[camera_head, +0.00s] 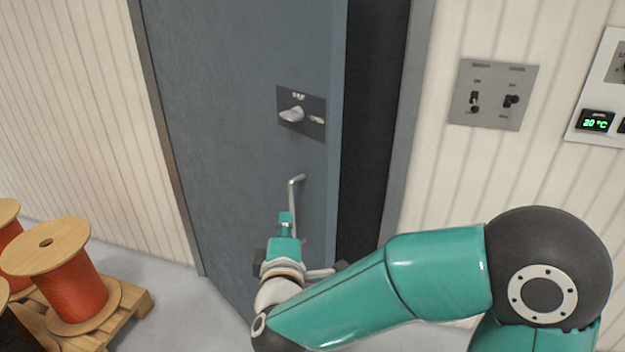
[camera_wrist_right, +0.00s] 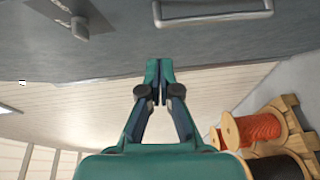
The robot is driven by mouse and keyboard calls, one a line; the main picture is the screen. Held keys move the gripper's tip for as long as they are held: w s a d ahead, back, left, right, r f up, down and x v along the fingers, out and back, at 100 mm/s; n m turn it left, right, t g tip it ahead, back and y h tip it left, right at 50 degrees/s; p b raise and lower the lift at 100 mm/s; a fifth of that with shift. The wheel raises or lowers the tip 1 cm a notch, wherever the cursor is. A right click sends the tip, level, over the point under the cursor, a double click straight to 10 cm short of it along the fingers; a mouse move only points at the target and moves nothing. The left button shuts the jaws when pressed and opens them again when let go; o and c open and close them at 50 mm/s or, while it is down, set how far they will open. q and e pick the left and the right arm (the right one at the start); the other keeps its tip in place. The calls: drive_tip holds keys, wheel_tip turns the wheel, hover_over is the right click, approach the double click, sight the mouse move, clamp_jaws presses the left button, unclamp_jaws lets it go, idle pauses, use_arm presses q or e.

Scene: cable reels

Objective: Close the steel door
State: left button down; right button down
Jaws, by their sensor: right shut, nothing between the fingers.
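The steel door (camera_head: 225,110) is blue-grey and stands ajar, with a dark gap between its right edge and the frame (camera_head: 408,110). It carries a dark plate with a light turn knob (camera_head: 291,114) and, below, a light bar handle (camera_head: 292,190). My right gripper (camera_head: 285,216) is in front of the door at the lower part of the handle, fingers together. In the right wrist view the gripper (camera_wrist_right: 160,65) is shut and empty. Its tips overlap the door (camera_wrist_right: 120,60) in that view, and the handle (camera_wrist_right: 212,15) is apart from them; contact with the door cannot be told. My left gripper is not in view.
Orange cable reels (camera_head: 68,285) stand on a wooden pallet (camera_head: 130,296) at the lower left, clear of the door. A switch panel (camera_head: 493,95) and a display showing 20 °C (camera_head: 596,121) are on the wall at right. Grey floor (camera_head: 190,310) lies open before the door.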

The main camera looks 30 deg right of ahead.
wheel_tip(320, 180, up, 2)
drive_tip(key=d+h, duration=0.1)
drive_tip(key=p, duration=0.2)
approach(310, 169)
drive_tip(key=w, duration=0.5)
drive_tip(key=d, duration=0.3)
drive_tip(key=shift+d+p, duration=0.1)
drive_tip(key=shift+p, duration=0.25)
drive_tip(key=shift+w, duration=0.15)
drive_tip(key=shift+d, duration=0.1)
